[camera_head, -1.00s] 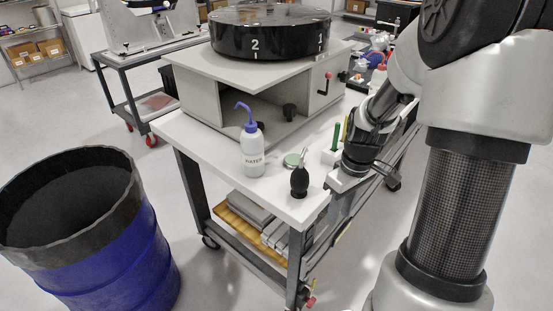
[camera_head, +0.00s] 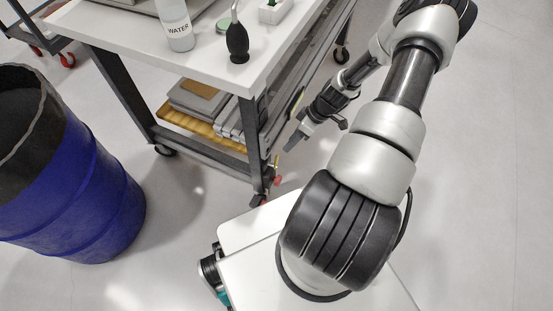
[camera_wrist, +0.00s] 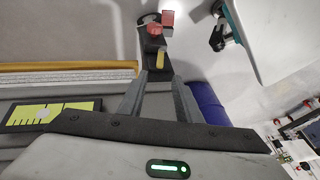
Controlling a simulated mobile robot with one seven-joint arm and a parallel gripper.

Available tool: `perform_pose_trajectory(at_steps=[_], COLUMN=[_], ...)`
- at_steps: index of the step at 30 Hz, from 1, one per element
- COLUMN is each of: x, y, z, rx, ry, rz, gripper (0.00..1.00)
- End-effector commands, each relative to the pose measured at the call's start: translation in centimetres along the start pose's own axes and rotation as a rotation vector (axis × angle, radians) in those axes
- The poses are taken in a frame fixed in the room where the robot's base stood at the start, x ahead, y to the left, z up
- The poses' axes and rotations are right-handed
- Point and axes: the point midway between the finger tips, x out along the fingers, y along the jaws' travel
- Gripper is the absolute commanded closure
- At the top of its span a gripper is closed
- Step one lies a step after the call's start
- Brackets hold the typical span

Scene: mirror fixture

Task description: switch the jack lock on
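The jack lock, as far as I can tell, is the small fitting with red and yellow parts (camera_head: 277,178) low on the cart's near corner leg. In the head view my gripper (camera_head: 292,142) hangs beside the cart's lower shelf, above the fitting. The lock's exact setting is too small to tell.
The white-topped cart (camera_head: 100,28) carries a water bottle (camera_head: 177,25) and a black bulb blower (camera_head: 237,42). Its lower shelf holds grey plates (camera_head: 198,97) and a yellow board. A blue barrel (camera_head: 75,185) stands left. Open floor lies right of my arm.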

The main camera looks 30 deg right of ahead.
Motion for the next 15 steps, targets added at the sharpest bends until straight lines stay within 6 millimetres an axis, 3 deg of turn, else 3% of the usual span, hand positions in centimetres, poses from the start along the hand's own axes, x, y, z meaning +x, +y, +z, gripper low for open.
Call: perform_pose_trajectory(at_steps=[1,6,15], x=[1.6,5.3,10.7], y=[-0.1,-0.1,0.0], z=[0.1,0.1,0.1], rx=[0.0,0.001,0.0], ry=[-0.001,-0.001,-0.001], rz=[-0.003,-0.003,-0.001], gripper=[0.69,0.69,0.69])
